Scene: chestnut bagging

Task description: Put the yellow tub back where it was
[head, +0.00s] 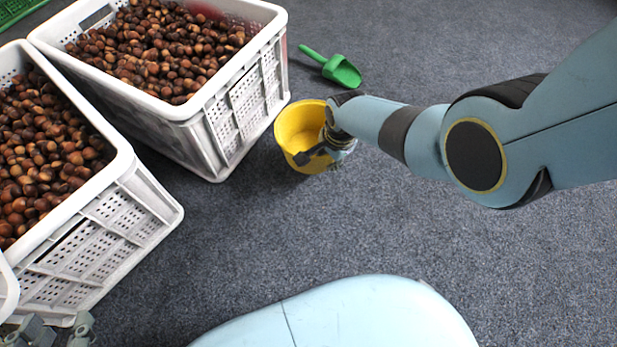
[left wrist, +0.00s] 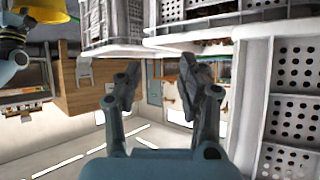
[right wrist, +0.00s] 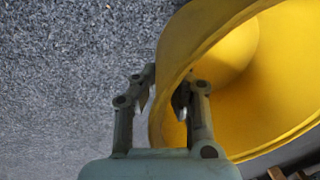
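The yellow tub (head: 288,128) is right of the far chestnut crate, opening facing up; I cannot tell whether it touches the floor. It also shows in the left wrist view (left wrist: 48,10) and fills the right of the right wrist view (right wrist: 275,75). My right gripper (right wrist: 165,90) has one finger inside and one outside the tub's wall, drawn close together on it. In the head view my right gripper (head: 322,154) is at the tub's right side. My left gripper (left wrist: 160,75) is open and empty, low beside the near crate in the head view (head: 52,335).
Two white crates of chestnuts, one far (head: 246,92) and one near (head: 95,262), stand at the left. A green scoop (head: 335,68) lies on the grey floor (head: 300,235) behind the tub. The floor in the middle and front of the tub is clear.

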